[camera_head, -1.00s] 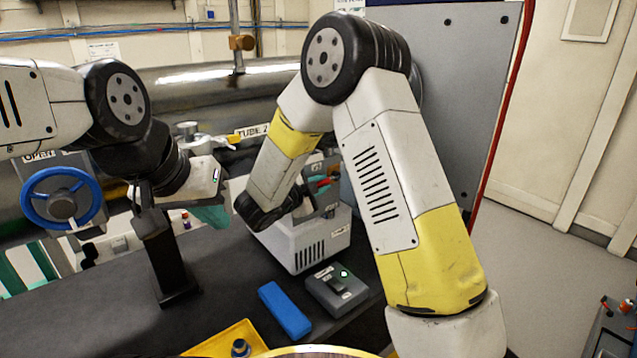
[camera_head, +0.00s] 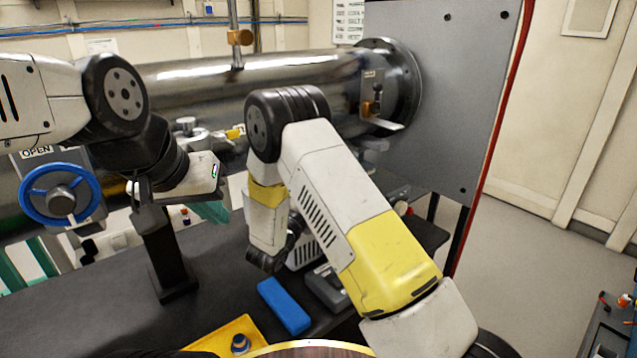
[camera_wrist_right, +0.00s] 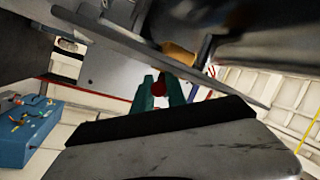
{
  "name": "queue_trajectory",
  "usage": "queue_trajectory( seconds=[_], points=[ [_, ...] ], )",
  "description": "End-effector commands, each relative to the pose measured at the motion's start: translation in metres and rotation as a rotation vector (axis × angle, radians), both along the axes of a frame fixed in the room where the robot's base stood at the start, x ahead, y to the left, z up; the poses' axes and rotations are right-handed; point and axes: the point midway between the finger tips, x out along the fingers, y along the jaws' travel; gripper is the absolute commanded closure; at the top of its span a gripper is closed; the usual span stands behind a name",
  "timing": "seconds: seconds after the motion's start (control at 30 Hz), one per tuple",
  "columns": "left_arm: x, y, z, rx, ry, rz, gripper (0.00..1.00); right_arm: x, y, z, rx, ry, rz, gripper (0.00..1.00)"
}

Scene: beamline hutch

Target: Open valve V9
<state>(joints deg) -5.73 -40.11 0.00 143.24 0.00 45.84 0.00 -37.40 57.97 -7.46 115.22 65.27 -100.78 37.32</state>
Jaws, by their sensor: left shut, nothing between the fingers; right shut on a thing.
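No V9 label is readable. A blue handwheel (camera_head: 60,196) sits at the far left by a plate marked OPEN (camera_head: 37,152). A brass fitting (camera_head: 367,108) sits on a bracket at the tube's right flange. My left gripper (camera_head: 212,211) is shut and empty, its teal fingers pointing down above the bench, right of the handwheel. In the right wrist view, my right gripper (camera_wrist_right: 159,90) is shut on a small red ball-like thing (camera_wrist_right: 158,86) between its teal fingers. In the head view my right arm hides that gripper. What the red thing belongs to is unclear.
A steel tube (camera_head: 210,82) runs behind the arms to a grey panel (camera_head: 450,100). On the dark bench (camera_head: 100,310) are a blue block (camera_head: 284,306), a grey switch box (camera_head: 327,288) and a yellow tray (camera_head: 250,327). A white container (camera_head: 303,255) is mostly hidden.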

Motion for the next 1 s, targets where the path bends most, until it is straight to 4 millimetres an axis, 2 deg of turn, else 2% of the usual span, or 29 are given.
queue_trajectory(
  seconds=[0.3, 0.77, 0.8, 0.9, 1.0],
  points=[
    [0.0, 0.0, 0.0, 0.0, 0.0, 0.0, 1.0, 0.0018, -0.0026, -0.0069, -0.093, -0.066, 0.001, 1.0],
    [0.0, 0.0, 0.0, 0.0, 0.0, 0.0, 1.0, 0.0022, -0.0031, -0.0079, -0.105, -0.074, 0.001, 1.0],
    [0.0, 0.0, 0.0, 0.0, 0.0, 0.0, 1.0, 0.0022, -0.0032, -0.008, -0.105, -0.074, 0.001, 0.81],
    [0.0, 0.0, 0.0, 0.0, 0.0, 0.0, 1.0, 0.0022, -0.0032, -0.0078, -0.105, -0.074, 0.001, 0.61],
    [0.0, 0.0, 0.0, 0.0, 0.0, 0.0, 1.0, 0.0023, -0.0033, -0.0075, -0.105, -0.075, 0.0, 0.61]
  ],
)
